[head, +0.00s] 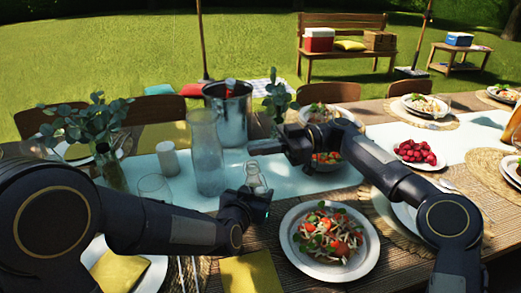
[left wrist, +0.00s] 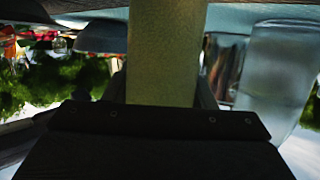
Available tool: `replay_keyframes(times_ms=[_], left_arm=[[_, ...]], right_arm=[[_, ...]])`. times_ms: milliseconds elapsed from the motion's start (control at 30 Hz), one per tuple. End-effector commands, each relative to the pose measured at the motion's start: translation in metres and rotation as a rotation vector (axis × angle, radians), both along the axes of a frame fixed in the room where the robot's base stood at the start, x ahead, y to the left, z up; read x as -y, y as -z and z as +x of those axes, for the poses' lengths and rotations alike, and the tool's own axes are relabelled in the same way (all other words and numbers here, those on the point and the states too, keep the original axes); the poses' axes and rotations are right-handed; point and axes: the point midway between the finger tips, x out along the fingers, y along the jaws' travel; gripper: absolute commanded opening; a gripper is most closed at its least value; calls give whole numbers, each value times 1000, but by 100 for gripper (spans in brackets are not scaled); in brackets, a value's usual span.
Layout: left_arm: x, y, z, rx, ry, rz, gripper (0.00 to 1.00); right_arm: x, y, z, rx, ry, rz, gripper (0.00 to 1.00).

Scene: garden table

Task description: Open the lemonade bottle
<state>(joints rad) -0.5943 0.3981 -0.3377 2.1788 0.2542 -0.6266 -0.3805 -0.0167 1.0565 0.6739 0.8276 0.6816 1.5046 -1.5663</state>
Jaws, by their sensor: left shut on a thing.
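The lemonade bottle (head: 256,180) is a small clear bottle at the middle of the table in the head view. In the left wrist view it is a pale yellow-green column (left wrist: 165,50) between my fingers. My left gripper (head: 254,198) is shut on its lower part, which the gripper partly hides. My right gripper (head: 262,147) is just above the bottle, its fingers pointing left. Whether it touches the bottle's top is not clear, and its finger gap cannot be made out. No separate cap can be made out.
A tall glass pitcher (head: 207,155) and a metal bucket (head: 232,125) stand close behind and left of the bottle. A salad plate (head: 290,248) lies in front right. A wine glass (head: 154,188) stands left.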

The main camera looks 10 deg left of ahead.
Motion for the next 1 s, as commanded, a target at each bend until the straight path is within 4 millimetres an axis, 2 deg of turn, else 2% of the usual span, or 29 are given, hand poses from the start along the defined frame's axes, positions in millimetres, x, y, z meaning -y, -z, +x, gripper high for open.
replay_keyframes(times_ms=[167,700,1000], left_arm=[[1,1,-1,-3,3,0,10],[1,1,-1,-3,2,0,10],[1,1,-1,-3,2,0,10]], right_arm=[[6,-2,3,0,1,1,0],[59,-18,30,0,1,1,0],[63,-19,31,0,-1,0,0]])
